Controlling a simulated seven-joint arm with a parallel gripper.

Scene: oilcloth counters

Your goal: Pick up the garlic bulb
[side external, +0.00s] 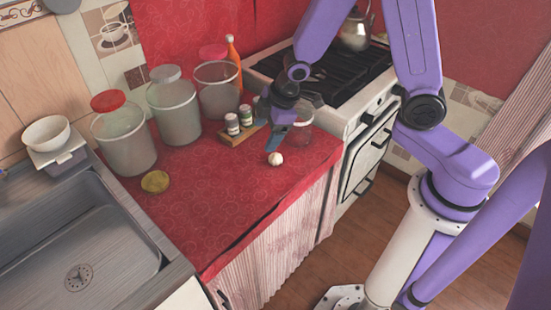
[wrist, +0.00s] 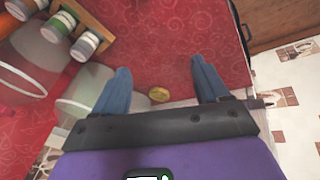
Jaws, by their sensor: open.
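The garlic bulb (side external: 275,158) is small, round and whitish. It lies on the red counter (side external: 250,190) in the side view, below and slightly left of my gripper in the picture. My gripper (side external: 289,127) is above the counter, apart from the bulb, with its fingers pointing down. In the wrist view, my gripper's two blue fingers (wrist: 163,85) are spread wide with nothing held.
Several canisters (side external: 122,137) line the back. A yellow round thing (side external: 155,181) lies left. The stove (side external: 345,85) is right. The counter's front is clear.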

